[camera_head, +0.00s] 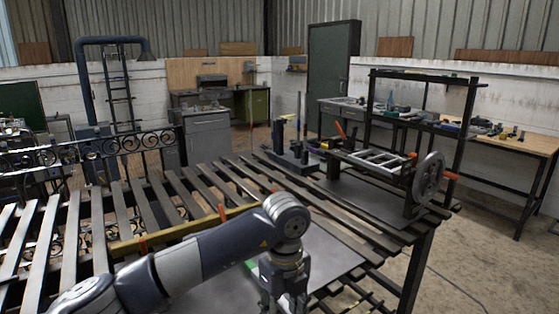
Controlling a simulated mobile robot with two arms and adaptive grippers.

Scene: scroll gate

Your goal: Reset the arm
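My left arm comes in from the lower left and reaches over the slatted metal table (205,190). Its wrist bends down near the picture's middle, and my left gripper (284,300) points down over a flat grey plate (335,250) at the table's near side. The fingertips run to the bottom edge of the picture, so I cannot tell whether they are open or shut, or whether they hold anything. A green item (252,265) shows partly behind the arm. My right gripper is not in view.
A yellow bar (185,228) lies across the slats behind my arm. A bending machine with a wheel (429,180) and orange handles stands at the table's right end. Scrolled ironwork (60,157) stands at the left. A wooden workbench (530,143) is at the far right, with open floor before it.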

